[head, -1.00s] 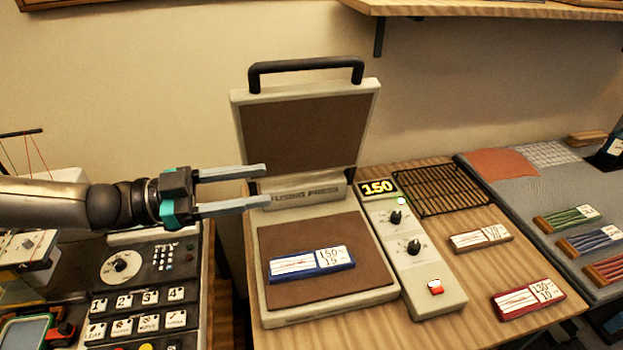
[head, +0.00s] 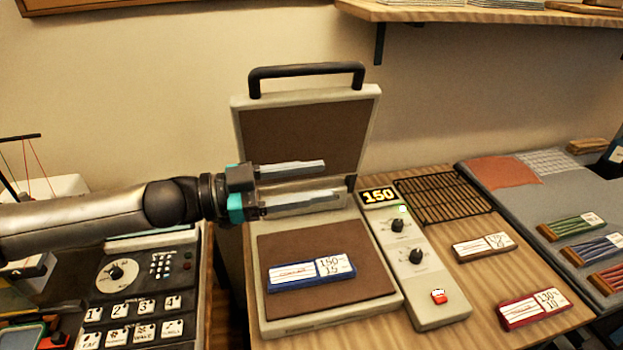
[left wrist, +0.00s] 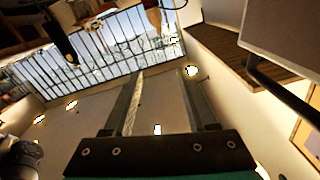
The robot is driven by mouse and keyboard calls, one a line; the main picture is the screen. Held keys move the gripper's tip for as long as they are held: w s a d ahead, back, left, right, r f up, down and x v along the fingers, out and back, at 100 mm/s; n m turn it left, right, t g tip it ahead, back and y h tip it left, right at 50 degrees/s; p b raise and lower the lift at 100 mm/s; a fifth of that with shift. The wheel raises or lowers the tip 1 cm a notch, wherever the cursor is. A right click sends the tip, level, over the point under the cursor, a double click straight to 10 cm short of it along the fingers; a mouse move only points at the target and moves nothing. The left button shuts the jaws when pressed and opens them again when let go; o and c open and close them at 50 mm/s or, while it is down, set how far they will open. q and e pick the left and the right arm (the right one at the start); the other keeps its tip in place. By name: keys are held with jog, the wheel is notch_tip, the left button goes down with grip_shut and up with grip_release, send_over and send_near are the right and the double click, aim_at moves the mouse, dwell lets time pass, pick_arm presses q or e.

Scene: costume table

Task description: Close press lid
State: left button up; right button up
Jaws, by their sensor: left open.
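The press lid (head: 302,130) stands raised and nearly upright at the back of the press, its brown inner pad facing me and its black handle (head: 306,72) along the top edge. The press base (head: 275,325) lies below, and a blue labelled block (head: 311,270) rests on its brown pad. My left gripper (head: 332,182) is open and empty, its fingers pointing right in front of the lower part of the lid. In the left wrist view the fingers (left wrist: 158,100) are apart with nothing between them, and the lid (left wrist: 294,38) and handle (left wrist: 285,95) show at the right. My right gripper is not in view.
A control panel (head: 428,290) with a 150 display stands right of the press. A wire rack (head: 446,198), a tan block (head: 484,246) and a red block (head: 533,308) lie on the wooden table. A keypad machine (head: 140,285) is at the left. A shelf (head: 480,14) hangs above right.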

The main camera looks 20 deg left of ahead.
pick_arm(q)
jog(key=shift+d, duration=0.1)
grip_shut()
dwell(0.5)
dwell(0.9)
